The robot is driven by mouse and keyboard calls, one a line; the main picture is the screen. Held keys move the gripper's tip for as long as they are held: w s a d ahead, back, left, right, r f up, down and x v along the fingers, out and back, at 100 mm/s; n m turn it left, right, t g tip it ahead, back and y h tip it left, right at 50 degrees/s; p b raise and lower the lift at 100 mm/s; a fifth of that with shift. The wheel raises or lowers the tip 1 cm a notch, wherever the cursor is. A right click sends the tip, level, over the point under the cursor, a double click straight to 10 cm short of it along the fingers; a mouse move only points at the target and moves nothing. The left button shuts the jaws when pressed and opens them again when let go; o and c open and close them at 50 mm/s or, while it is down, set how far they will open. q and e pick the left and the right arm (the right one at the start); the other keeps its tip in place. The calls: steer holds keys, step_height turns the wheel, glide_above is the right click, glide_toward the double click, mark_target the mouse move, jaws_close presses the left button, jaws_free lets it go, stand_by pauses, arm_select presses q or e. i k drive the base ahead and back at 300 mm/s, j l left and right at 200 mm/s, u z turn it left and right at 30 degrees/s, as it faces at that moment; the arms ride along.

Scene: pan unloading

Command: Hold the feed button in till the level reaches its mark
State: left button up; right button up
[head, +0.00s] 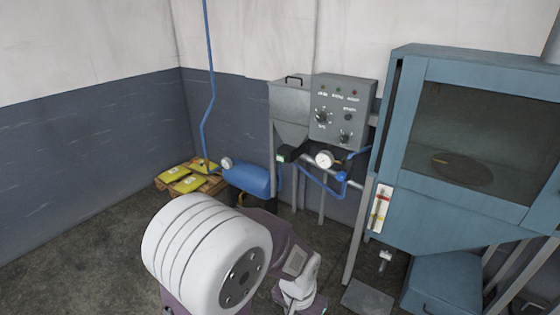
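A grey control box (343,105) hangs on the wall in the head view, with a row of small lamps, two larger black knobs and a small dark button (350,117). Its labels are too small to read, so I cannot tell which control is the feed button. An upright white level strip (380,208) with red and yellow marks sits on the lower front left of the blue cabinet (400,150); the level itself is not readable. A large white link of my arm fills the lower middle. Neither gripper's fingers can be seen, and nothing touches the box.
A grey hopper (290,103) stands left of the box, with a round gauge (324,159) and blue pipes below. A blue tank (250,179) and yellow bags (188,182) on a pallet lie further left. A blue bin (445,284) stands under the cabinet. Floor at left is clear.

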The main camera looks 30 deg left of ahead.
mark_target(279, 159)
steer(key=i+j, duration=0.3)
steer(key=j, duration=0.2)
steer(key=i+j, duration=0.35)
steer(key=j, duration=0.2)
steer(key=i+j, duration=0.3)
steer(key=j, duration=0.2)
steer(key=i+j, duration=0.35)
steer(key=j, duration=0.15)
steer(key=i+j, duration=0.3)
steer(key=j, duration=0.25)
steer(key=i+j, duration=0.3)
steer(key=j, duration=0.2)
steer(key=u, duration=0.05)
